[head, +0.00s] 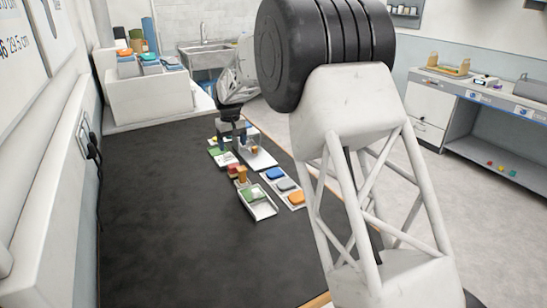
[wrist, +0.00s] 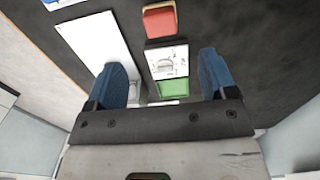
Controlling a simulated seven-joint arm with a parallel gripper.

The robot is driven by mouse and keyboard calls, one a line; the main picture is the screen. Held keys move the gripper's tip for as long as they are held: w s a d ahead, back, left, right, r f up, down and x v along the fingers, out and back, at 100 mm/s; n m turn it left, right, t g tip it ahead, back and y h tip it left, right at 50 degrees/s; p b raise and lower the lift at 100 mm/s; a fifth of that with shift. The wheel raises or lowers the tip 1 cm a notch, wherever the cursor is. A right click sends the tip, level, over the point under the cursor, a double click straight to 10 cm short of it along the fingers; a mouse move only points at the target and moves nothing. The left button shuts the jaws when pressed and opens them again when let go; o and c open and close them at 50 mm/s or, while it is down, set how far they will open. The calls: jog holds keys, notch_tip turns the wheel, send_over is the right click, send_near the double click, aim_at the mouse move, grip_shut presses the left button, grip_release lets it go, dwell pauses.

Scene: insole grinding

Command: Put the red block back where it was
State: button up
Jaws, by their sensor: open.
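The red block (wrist: 160,22) lies on the dark table at the top of the wrist view, beyond my fingertips and apart from them. In the head view a small red block (head: 233,170) stands beside an orange-tan block (head: 242,174), in front of my gripper. My gripper (wrist: 162,64) has its two blue fingers spread, with nothing held between them. It points down over a card with a printed drawing (wrist: 168,63) and a green patch (wrist: 173,88). In the head view my gripper (head: 233,132) is low over the table's far part, partly hiding what is under it.
A white board (wrist: 106,42) lies left of the card. A tray with blue, grey and orange pads (head: 285,185) and a tray with a green-and-white item (head: 258,204) lie nearer in the head view. The left of the black table (head: 160,220) is clear.

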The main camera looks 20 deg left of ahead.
jog(key=s+d+r+m, duration=0.1)
jog(key=s+d+r, duration=0.4)
jog(key=d, duration=0.7)
jog(key=s+d+r+m+t, duration=0.15)
jog(key=s+d+r, duration=0.4)
jog(key=d, duration=0.75)
jog(key=s+d+r+m, duration=0.2)
jog(key=s+d+r, duration=0.35)
jog(key=d, duration=0.65)
jog(key=s+d+f+m, duration=0.1)
jog(key=s+d+f, duration=0.1)
jog(key=s+d, duration=0.5)
jog(key=s+d+f+m, duration=0.2)
jog(key=s+d, duration=0.6)
jog(key=s, duration=0.8)
jog(key=s+d+f+m+t, duration=0.1)
jog(key=s+d+f, duration=0.2)
jog(key=s+d, duration=0.4)
jog(key=s, duration=0.4)
jog(key=shift+s+d+m, duration=0.2)
jog(key=shift+d+m, duration=0.15)
